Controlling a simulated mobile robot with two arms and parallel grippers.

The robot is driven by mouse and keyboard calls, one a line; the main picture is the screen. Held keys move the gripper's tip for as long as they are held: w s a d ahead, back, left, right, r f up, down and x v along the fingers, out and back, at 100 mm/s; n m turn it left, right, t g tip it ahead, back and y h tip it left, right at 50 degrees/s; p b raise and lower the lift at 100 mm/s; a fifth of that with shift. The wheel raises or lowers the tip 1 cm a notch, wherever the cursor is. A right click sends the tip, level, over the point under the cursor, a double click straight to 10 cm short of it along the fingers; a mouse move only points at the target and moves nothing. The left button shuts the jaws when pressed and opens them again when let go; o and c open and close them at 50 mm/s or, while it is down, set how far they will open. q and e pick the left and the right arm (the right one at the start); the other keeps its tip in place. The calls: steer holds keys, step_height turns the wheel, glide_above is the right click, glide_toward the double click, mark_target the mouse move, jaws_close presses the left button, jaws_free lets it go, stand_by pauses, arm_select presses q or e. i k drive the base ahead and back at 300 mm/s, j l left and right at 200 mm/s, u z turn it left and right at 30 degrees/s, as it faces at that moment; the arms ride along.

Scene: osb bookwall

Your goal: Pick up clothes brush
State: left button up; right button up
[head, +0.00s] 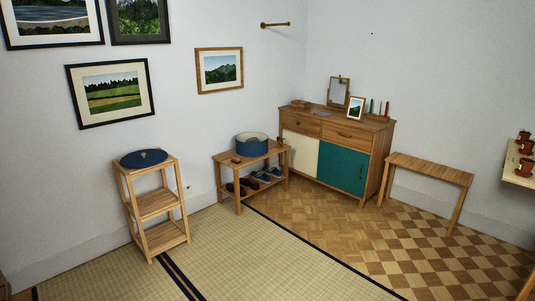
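I cannot make out a clothes brush with certainty. A small dark brown object (236,160) lies on the left end of the low wooden bench (225,158), beside a blue round box. It is too small to tell whether it is the brush. A small flat object (322,113) on the sideboard (345,117) is also too small to identify. Neither of my grippers shows in the head view.
A slatted stand (156,204) with a blue round cushion (143,158) is left of the bench. Shoes (263,177) sit on the bench's lower shelf. A narrow table (430,168) stands right. The tatami (240,255) and wood floor in front are clear.

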mark_target(236, 159)
steer(key=i+l, duration=0.1)
steer(key=i, duration=2.75)
